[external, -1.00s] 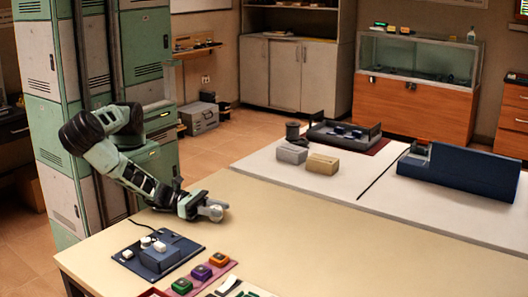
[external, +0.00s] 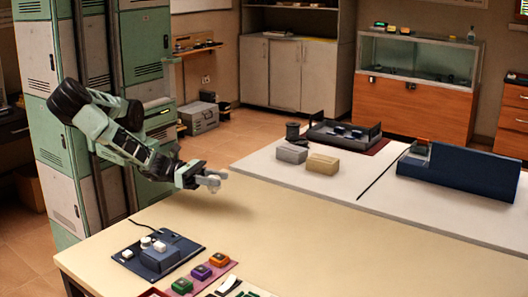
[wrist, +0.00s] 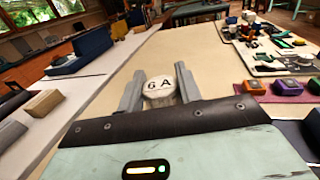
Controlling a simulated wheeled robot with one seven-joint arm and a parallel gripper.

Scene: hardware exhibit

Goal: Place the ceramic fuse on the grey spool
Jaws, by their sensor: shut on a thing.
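My gripper (external: 212,179) is shut on a white ceramic fuse, held in the air above the near table. In the wrist view the fuse (wrist: 158,88) is marked "6 A" and sits between the two grey fingers of my gripper (wrist: 157,84). The dark grey spool (external: 292,132) stands upright on the white table at the back, right of and beyond my gripper. It stands behind a grey block and I cannot make it out in the wrist view.
A grey block (external: 291,153) and a tan block (external: 323,163) lie before the spool. A dark tray (external: 344,136) is beside it. A long blue case (external: 458,173) stands farther right. A blue mat (external: 190,247) with white pieces lies in front. The beige tabletop between is clear.

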